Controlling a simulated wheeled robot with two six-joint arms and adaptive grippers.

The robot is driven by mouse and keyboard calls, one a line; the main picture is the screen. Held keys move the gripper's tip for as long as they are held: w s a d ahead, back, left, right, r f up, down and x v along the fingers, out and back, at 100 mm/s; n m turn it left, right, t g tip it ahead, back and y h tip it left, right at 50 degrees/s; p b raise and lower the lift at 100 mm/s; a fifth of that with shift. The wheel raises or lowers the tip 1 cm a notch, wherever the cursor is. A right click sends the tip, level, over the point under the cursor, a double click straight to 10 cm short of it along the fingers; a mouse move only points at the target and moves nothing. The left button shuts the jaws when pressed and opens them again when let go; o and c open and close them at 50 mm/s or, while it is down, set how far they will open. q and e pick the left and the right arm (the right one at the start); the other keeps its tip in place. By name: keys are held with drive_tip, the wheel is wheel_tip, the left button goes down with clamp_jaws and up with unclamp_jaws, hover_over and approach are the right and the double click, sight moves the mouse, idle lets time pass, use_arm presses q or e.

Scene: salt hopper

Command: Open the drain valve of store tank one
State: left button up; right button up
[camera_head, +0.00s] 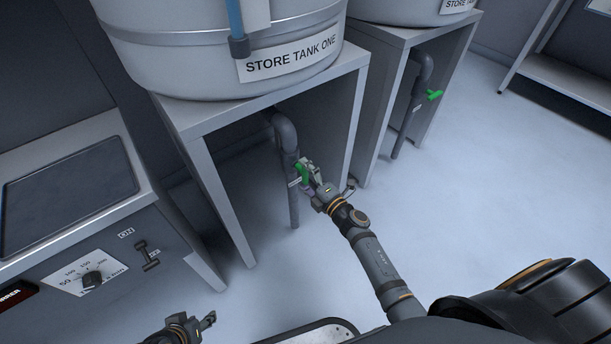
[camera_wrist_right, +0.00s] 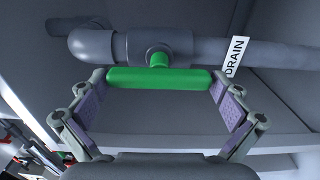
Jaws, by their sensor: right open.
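Store tank one (camera_head: 225,45) stands on a grey stand, its name on a white label. A grey drain pipe (camera_head: 287,135) bends down beneath it and carries a valve with a green handle (camera_head: 302,174). My right gripper (camera_head: 307,172) is at this handle. In the right wrist view the green handle (camera_wrist_right: 160,78) lies parallel to the pipe (camera_wrist_right: 210,50), beside a "DRAIN" label (camera_wrist_right: 235,57). The open fingers of the right gripper (camera_wrist_right: 158,84) are at its two ends; contact is unclear. My left gripper (camera_head: 205,320) is low at the bottom left, its opening unclear.
A second tank (camera_head: 410,10) on its own stand (camera_head: 400,75) has a similar green valve handle (camera_head: 434,95). A console with a dial (camera_head: 93,280) and a switch (camera_head: 147,255) stands at the left.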

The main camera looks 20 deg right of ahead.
drive_tip(key=v, duration=1.2)
